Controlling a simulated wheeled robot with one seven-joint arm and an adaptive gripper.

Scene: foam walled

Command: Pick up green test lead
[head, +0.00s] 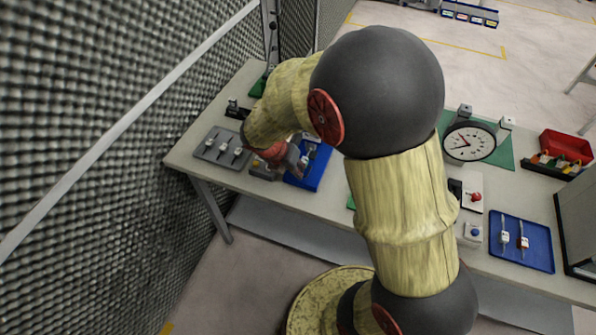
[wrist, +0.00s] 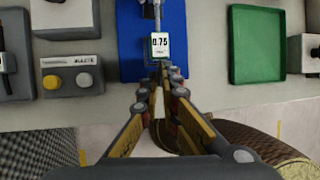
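In the wrist view, the fingertips of my gripper (wrist: 160,72) point at the lower part of a small item with a white label reading 0.75 (wrist: 159,46). The label has a thin dark green edge. The item lies over a blue tray (wrist: 130,35). A narrow gap shows between the fingers, but I cannot tell whether the tips touch the item. I cannot tell for sure that this item is the green test lead. In the head view, my gripper (head: 293,160) is low beside the blue tray (head: 318,168), partly hidden by my arm.
A box with yellow and grey buttons (wrist: 72,77) stands left of the blue tray, and an empty green tray (wrist: 257,45) lies to the right. In the head view, a grey tray (head: 212,153) holds several small parts. A dial clock (head: 469,141) stands farther right.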

